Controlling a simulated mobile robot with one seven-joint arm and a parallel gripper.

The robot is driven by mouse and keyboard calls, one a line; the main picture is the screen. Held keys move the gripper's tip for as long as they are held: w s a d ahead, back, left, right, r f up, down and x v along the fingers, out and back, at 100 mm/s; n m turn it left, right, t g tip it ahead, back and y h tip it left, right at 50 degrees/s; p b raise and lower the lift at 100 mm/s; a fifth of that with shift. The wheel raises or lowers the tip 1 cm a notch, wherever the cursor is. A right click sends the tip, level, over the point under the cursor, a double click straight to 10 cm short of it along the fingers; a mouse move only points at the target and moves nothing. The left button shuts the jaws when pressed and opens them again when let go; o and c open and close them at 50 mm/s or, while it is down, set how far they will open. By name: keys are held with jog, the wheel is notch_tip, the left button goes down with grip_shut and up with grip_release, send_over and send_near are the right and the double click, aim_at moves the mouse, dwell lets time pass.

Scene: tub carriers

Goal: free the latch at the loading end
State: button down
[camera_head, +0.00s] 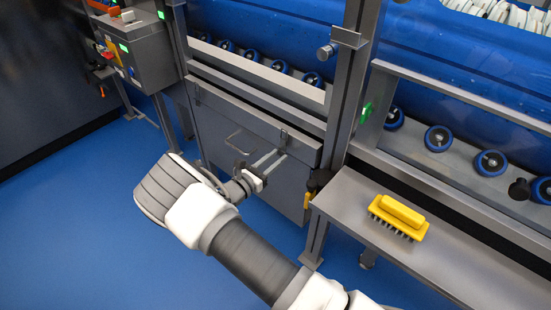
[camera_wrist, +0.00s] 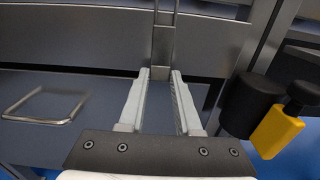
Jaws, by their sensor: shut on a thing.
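A small grey metal latch (camera_head: 283,137) sits on the upper edge of the grey cabinet panel, below the roller conveyor. In the wrist view it is a narrow upright strap (camera_wrist: 163,40) that crosses the gap between frame and panel. My gripper (camera_head: 276,158) reaches to it from the front; in the wrist view its two pale fingers (camera_wrist: 163,76) stand on either side of the strap's lower end, shut on it. The exact contact is small and partly hidden by the fingertips.
A wire handle (camera_head: 240,141) is left of my gripper; it also shows in the wrist view (camera_wrist: 45,104). A black and yellow fitting (camera_wrist: 277,130) stands close on the right. A yellow brush (camera_head: 399,216) lies on the grey bench (camera_head: 365,235). Blue floor is open at left.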

aim_at(281, 152)
jog(key=shift+r, duration=0.1)
jog(key=r+g+p, duration=0.1)
jog(key=p, duration=0.1)
jog(key=s+g+y+p, duration=0.1)
jog(key=p, duration=0.2)
jog(key=shift+a+r+y, duration=0.3)
jog(key=shift+a+r, duration=0.05)
jog(key=shift+r, duration=0.05)
jog(key=p, duration=0.1)
jog(key=g+y+p, duration=0.1)
jog(key=p, duration=0.1)
jog(key=r+g+p, duration=0.1)
jog(key=shift+s+a+r+y, duration=0.1)
jog(key=shift+s+a+y, duration=0.15)
jog(key=shift+y, duration=0.05)
jog(key=r+g+y+p, duration=0.1)
jog(key=g+y+p, duration=0.1)
jog(key=p, duration=0.3)
jog(key=r+g+y+p, duration=0.2)
jog(key=g+p, duration=0.1)
jog(key=p, duration=0.2)
jog(key=r+g+y+p, duration=0.1)
jog(key=g+y+p, duration=0.1)
jog(key=p, duration=0.3)
jog(key=shift+s+a+r+g, duration=0.15)
jog(key=shift+s+a+g, duration=0.05)
jog(key=shift+g, duration=0.2)
